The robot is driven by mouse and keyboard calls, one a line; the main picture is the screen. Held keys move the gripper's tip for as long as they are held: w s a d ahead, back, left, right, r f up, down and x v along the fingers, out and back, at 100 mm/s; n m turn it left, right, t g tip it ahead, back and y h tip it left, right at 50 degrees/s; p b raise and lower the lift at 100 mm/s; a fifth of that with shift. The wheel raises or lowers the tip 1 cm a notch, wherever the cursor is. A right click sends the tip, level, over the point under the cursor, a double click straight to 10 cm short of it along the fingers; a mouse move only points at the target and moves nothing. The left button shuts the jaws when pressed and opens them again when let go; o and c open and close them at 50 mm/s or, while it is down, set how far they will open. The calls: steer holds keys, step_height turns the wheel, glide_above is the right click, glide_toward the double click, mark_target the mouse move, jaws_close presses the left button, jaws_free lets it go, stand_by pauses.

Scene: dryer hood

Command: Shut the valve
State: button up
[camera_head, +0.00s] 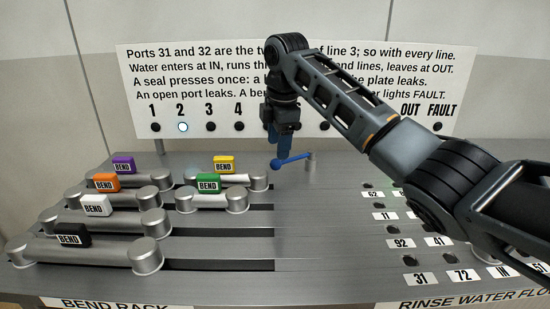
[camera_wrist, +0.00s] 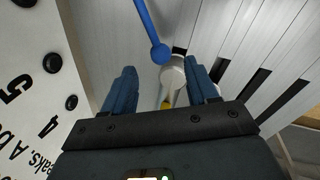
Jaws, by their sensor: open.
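The valve has a blue lever (camera_head: 290,161) with a round knob at its left end. The lever joins a small grey post (camera_head: 311,159) on the deck behind the middle. It lies nearly level, pointing left and slightly toward me. My gripper (camera_head: 282,150) hangs over the knob end with its blue fingers pointing down. In the wrist view the lever (camera_wrist: 148,28) comes in from the top, and its knob lies just beyond the open fingers (camera_wrist: 161,72). Nothing is between the fingers. I cannot tell how high the fingertips are above the lever.
Several silver pipe bends with coloured BEND blocks, such as the yellow one (camera_head: 224,164), lie on the left rack. Numbered ports (camera_head: 403,243) are at the right. A sign (camera_head: 200,90) stands behind; lamp 2 (camera_head: 182,127) is lit, FAULT (camera_head: 437,127) dark. The middle deck is bare.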

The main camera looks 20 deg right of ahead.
mark_target(293, 159)
steer(key=shift+w+f, duration=0.15)
steer(key=shift+f, duration=0.75)
steer(key=shift+w+f, duration=0.2)
steer(key=shift+f, duration=0.75)
steer(key=shift+w+f, duration=0.15)
steer(key=shift+f, duration=0.75)
steer(key=shift+c, duration=0.3)
jaws_close()
